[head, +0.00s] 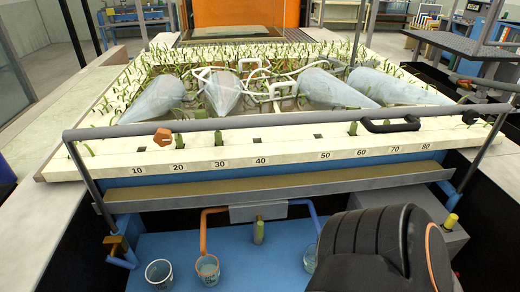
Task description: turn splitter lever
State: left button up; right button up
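A small upright grey-green lever (258,232) stands at the front of a grey splitter box (243,214), below the flume's front trough. An orange pipe (204,230) runs from the box's left side down toward a glass beaker (207,268). Neither gripper's fingers show in the head view. Nothing is seen touching the lever.
A third beaker (158,273) stands at the left on the blue surface (258,272). A yellow knob (451,220) is at the right. The surface before the lever looks clear.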

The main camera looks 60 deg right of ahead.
aim_at(260, 223)
jog(key=z, duration=2.05)
jog(key=i+l+z, duration=0.1)
jog(key=z, duration=0.65)
jog(key=l, duration=0.1)
